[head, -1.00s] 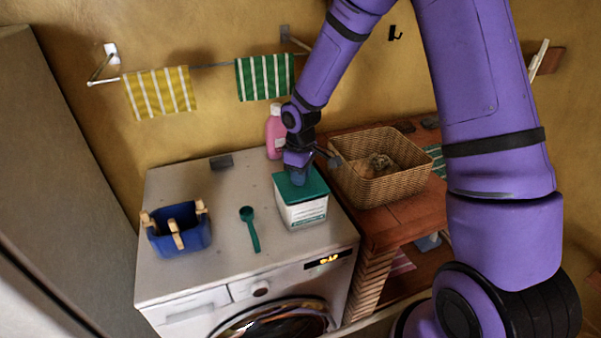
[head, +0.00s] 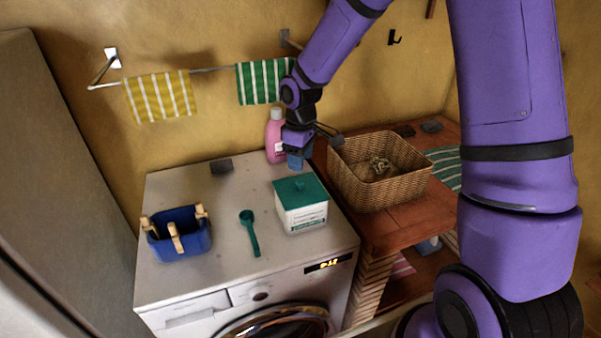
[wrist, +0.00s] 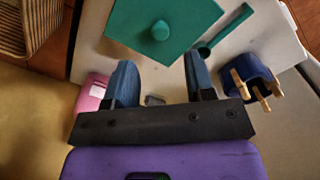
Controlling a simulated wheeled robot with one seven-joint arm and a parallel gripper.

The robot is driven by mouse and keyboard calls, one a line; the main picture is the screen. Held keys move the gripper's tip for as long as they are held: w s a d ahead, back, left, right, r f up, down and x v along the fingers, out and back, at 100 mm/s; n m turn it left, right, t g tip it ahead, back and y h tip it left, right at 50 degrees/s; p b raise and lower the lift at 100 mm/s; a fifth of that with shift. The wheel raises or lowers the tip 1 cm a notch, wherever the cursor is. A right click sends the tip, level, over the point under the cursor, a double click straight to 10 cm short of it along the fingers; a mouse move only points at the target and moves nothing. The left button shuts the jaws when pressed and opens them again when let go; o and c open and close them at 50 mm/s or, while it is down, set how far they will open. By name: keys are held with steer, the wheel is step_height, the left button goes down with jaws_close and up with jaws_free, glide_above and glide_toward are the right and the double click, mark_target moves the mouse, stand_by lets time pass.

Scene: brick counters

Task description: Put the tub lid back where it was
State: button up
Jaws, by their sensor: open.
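The green tub lid (head: 299,189) sits on top of the white tub (head: 303,217) on the washing machine. The lid also shows in the wrist view (wrist: 140,27), with its round knob near its middle. In the head view it looks level and covers the tub's top. My gripper (head: 295,160) is above and behind the tub, apart from the lid. In the wrist view my gripper (wrist: 162,78) is open, with nothing between its two blue fingers, and the lid lies beyond the fingertips.
A green scoop (head: 250,232) and a blue peg basket (head: 178,236) lie left of the tub. A pink bottle (head: 274,135) stands behind, close to my gripper. A wicker basket (head: 372,190) stands on the brick counter at right. The washer top (head: 232,190) is clear between them.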

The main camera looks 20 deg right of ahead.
steer(key=s+d+r+m+t+h, duration=0.1)
steer(key=s+d+r+m, duration=0.1)
steer(key=s+r, duration=0.6)
steer(key=s+d+r+m+t, duration=0.15)
steer(key=s+r, duration=0.35)
steer(key=r, duration=0.7)
steer(key=s+d+r+m+t, duration=0.1)
steer(key=s+r+m, duration=0.1)
steer(key=s, duration=0.6)
steer(key=s+d+r+m+t+y, duration=0.1)
steer(key=s+d+r+m+t, duration=0.1)
steer(key=s, duration=0.6)
steer(key=shift+s+d+r+m, duration=0.2)
steer(key=shift+r+m, duration=0.1)
steer(key=shift+m, duration=0.45)
